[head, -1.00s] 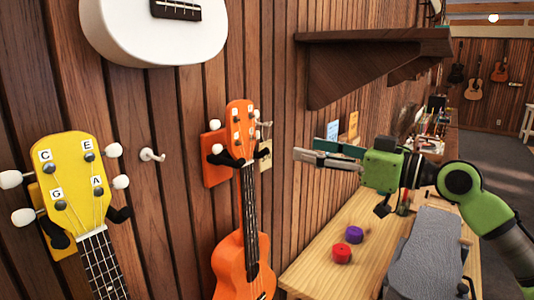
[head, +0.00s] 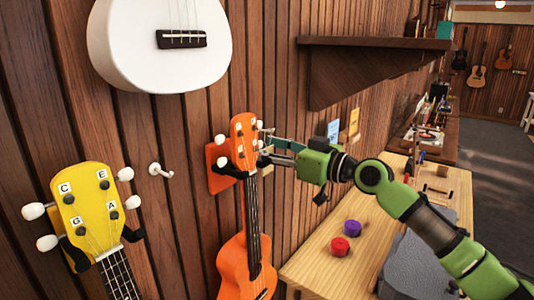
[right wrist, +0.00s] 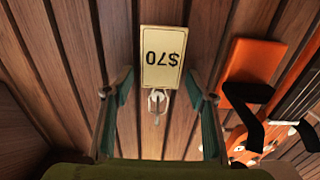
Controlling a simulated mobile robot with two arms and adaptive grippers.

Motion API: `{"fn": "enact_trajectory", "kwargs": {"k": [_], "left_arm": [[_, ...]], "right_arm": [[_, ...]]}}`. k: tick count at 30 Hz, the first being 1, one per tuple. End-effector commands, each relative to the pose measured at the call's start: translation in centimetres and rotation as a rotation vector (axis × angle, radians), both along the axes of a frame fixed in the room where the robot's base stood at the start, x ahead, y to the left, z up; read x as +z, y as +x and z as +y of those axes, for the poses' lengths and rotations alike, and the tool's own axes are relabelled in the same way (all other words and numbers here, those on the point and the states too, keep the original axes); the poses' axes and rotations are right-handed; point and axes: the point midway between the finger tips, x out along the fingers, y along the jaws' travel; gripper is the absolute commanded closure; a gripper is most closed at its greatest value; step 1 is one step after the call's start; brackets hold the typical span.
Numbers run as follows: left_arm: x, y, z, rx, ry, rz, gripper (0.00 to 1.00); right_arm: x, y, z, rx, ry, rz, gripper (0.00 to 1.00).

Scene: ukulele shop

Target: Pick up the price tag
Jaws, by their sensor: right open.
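The price tag (right wrist: 161,57) is a small cream card reading "$70", upside down in the right wrist view. It hangs at a small metal hook (right wrist: 157,103) on the wooden wall. My right gripper (right wrist: 158,85) is open, with one green finger on each side of the hook and the tag's near end. Neither finger visibly touches the tag. In the head view my right gripper (head: 270,147) is at the wall just right of the orange ukulele's head, and the tag is mostly hidden behind it. My left gripper is not in view.
An orange ukulele (head: 247,258) hangs close beside my right gripper. A yellow ukulele (head: 88,200) and a white one (head: 160,60) hang further left. A dark shelf (head: 370,60) juts out above.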

Motion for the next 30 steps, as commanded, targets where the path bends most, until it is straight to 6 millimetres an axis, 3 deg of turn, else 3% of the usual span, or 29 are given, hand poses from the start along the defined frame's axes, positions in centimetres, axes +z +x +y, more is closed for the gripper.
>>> {"fn": "enact_trajectory", "kwargs": {"k": [5, 9, 21, 27, 30], "left_arm": [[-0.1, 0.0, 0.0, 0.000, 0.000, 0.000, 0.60], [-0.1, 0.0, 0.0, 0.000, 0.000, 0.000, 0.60], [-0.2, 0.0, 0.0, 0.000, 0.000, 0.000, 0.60], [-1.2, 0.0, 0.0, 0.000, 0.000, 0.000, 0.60], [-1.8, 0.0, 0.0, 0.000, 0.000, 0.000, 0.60]], "right_arm": [[0.0, 0.0, 0.0, -0.001, 0.000, -0.001, 0.49], [0.0, 0.0, 0.0, -0.001, 0.000, -0.001, 0.80], [0.1, 0.0, 0.0, 0.000, 0.000, -0.001, 0.80], [1.5, 0.0, 0.0, 0.000, 0.002, -0.006, 0.80], [1.2, -0.9, -1.4, -0.002, 0.000, -0.003, 0.80]]}}
